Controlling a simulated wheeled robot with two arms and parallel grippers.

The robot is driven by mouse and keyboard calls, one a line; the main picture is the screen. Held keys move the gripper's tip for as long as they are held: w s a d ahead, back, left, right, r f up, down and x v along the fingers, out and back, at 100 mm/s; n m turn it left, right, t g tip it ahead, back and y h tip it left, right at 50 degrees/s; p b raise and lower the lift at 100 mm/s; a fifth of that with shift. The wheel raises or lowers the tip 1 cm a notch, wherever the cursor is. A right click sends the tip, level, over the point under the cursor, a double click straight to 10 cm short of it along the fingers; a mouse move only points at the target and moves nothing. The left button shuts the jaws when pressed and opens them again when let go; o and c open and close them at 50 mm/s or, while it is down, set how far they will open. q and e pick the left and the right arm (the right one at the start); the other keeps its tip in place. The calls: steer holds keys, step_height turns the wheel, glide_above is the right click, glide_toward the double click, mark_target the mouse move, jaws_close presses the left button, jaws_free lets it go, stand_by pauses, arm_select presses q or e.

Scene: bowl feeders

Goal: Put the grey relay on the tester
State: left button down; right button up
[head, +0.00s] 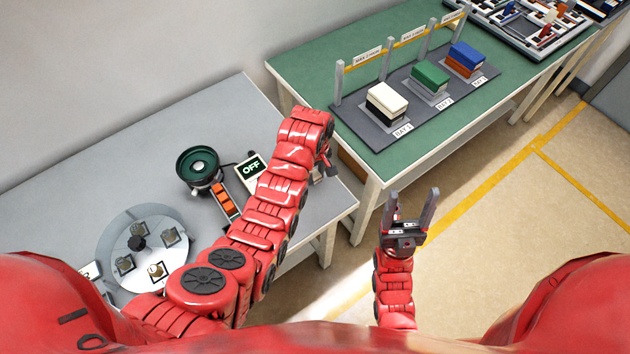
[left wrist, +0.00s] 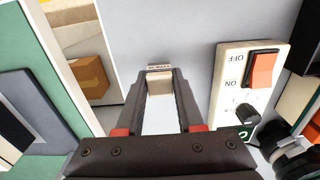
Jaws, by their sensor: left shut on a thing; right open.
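My left gripper (head: 326,170) is over the right end of the grey bench (head: 110,160). In the left wrist view its fingers (left wrist: 160,85) are shut on a small pale block (left wrist: 159,84) with dark marks along its top edge. I cannot tell whether this is the grey relay. In the head view the block is too small to make out. A round grey plate (head: 118,240) with several square seats stands at the left of the bench; I cannot tell whether it is the tester. My right gripper (head: 410,205) is open and empty over the floor.
A dark green feeder bowl (head: 198,166), orange blocks in a track (head: 223,204) and a control box (head: 250,170) reading OFF stand left of my left arm. A green table (head: 300,66) beyond carries a dark base (head: 372,124) with white, green and blue-orange boxes.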

arm_select(q)
steer(key=s, duration=0.1)
steer(key=s+d, duration=0.1)
steer(key=s, duration=0.3)
steer(key=shift+s+d+r+p, duration=0.2)
steer(key=shift+d+p, duration=0.15)
steer(key=shift+s+d+r+p, duration=0.2)
steer(key=shift+s+r+p, duration=0.05)
steer(key=shift+s+p, duration=0.35)
steer(key=shift+s+d+r+p, duration=0.25)
steer(key=shift+s+p, duration=0.2)
steer(key=shift+p, duration=0.2)
steer(key=s+d+p, duration=0.2)
steer(key=s, duration=0.5)
steer(key=w+a+r+m+b, duration=0.2)
steer(key=w+a+r, duration=0.2)
steer(key=w, duration=0.5)
steer(key=w+a+r+m+b, duration=0.2)
steer(key=w+a+r+b, duration=0.15)
steer(key=w, duration=0.65)
steer(key=w+a+r+m+b, duration=0.3)
steer(key=a+r+b, duration=0.4)
steer(key=a+r, duration=0.5)
steer(key=shift+w+a, duration=0.2)
steer(key=shift+a, duration=0.75)
